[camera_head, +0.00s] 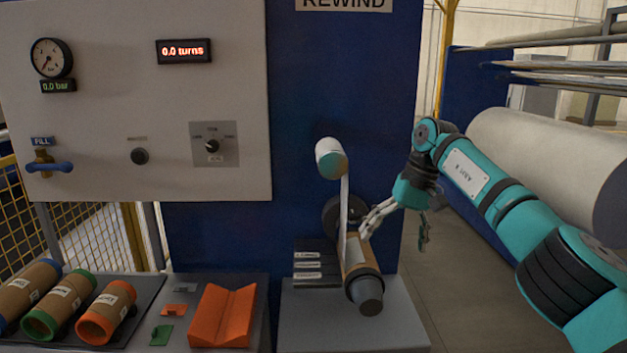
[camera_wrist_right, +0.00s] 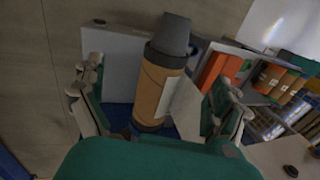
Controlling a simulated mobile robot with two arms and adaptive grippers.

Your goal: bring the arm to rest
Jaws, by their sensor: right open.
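My right arm reaches in from the right in the head view. Its gripper (camera_head: 395,238) is open and empty, just right of the brown core (camera_head: 361,257) on the rewind spindle. One finger shows close to the white film strip (camera_head: 345,212); I cannot tell if it touches. In the right wrist view the spread fingers (camera_wrist_right: 160,105) frame the core (camera_wrist_right: 152,95) with its grey end cone (camera_wrist_right: 174,35), and a pale film flap (camera_wrist_right: 182,108) at its side. The film runs down from the upper roller (camera_head: 331,158) to the core. My left gripper is not in view.
A grey pedestal (camera_head: 350,325) lies below the spindle. Several colour-ringed cores (camera_head: 105,310) and an orange cradle (camera_head: 222,315) stand at lower left. The control panel (camera_head: 100,110) reads 0.0 turns. A large white roll (camera_head: 540,160) stands behind my arm. Floor (camera_head: 440,275) shows between.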

